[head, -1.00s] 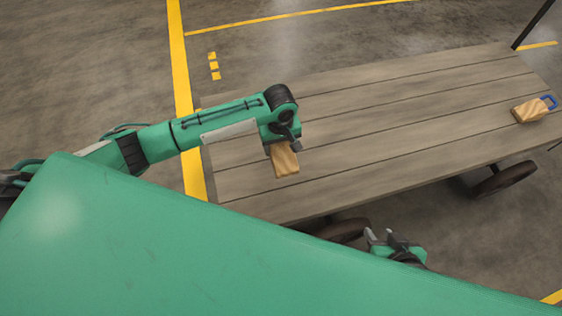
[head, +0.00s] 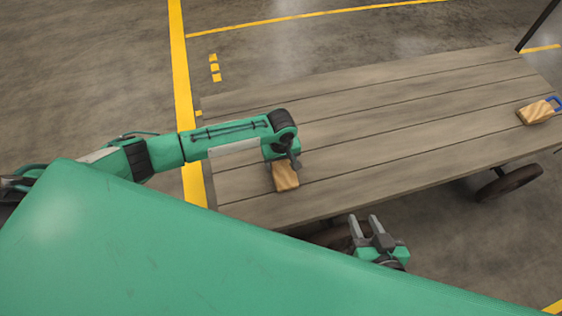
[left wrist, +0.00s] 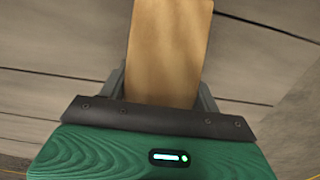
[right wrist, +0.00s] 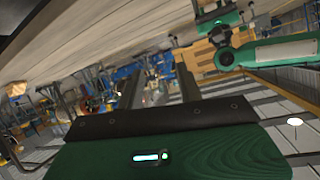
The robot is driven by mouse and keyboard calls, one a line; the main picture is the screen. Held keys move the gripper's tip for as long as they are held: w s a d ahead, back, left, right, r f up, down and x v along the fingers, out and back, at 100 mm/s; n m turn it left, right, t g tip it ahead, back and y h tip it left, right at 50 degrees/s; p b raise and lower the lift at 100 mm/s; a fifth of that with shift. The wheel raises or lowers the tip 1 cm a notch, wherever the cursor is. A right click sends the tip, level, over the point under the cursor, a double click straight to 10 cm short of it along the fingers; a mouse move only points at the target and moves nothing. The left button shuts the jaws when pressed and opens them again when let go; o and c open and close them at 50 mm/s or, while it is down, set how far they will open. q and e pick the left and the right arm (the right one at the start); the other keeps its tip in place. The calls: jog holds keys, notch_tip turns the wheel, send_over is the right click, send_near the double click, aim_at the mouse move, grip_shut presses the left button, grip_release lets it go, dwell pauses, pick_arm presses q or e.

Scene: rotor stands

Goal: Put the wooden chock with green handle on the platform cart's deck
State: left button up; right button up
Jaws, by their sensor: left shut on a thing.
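The wooden chock (head: 286,177) is in my left gripper (head: 284,164), over the near left part of the platform cart's deck (head: 400,110). In the head view I cannot tell whether it touches the planks. In the left wrist view the chock (left wrist: 168,50) sticks out from between the fingers, with deck planks behind it. Its green handle is hidden by the gripper. My right gripper (head: 363,220) is open and empty, beside the deck's near edge; its spread fingers also show in the right wrist view (right wrist: 160,90).
A second wooden chock (head: 535,113) with a blue handle lies at the deck's right end. A dark post (head: 538,25) rises at the far right corner. The middle of the deck is clear. A cart wheel (head: 510,182) shows below the near edge.

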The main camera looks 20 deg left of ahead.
pick_arm(q)
jog(key=o, duration=1.2)
jog(key=shift+f, duration=0.1)
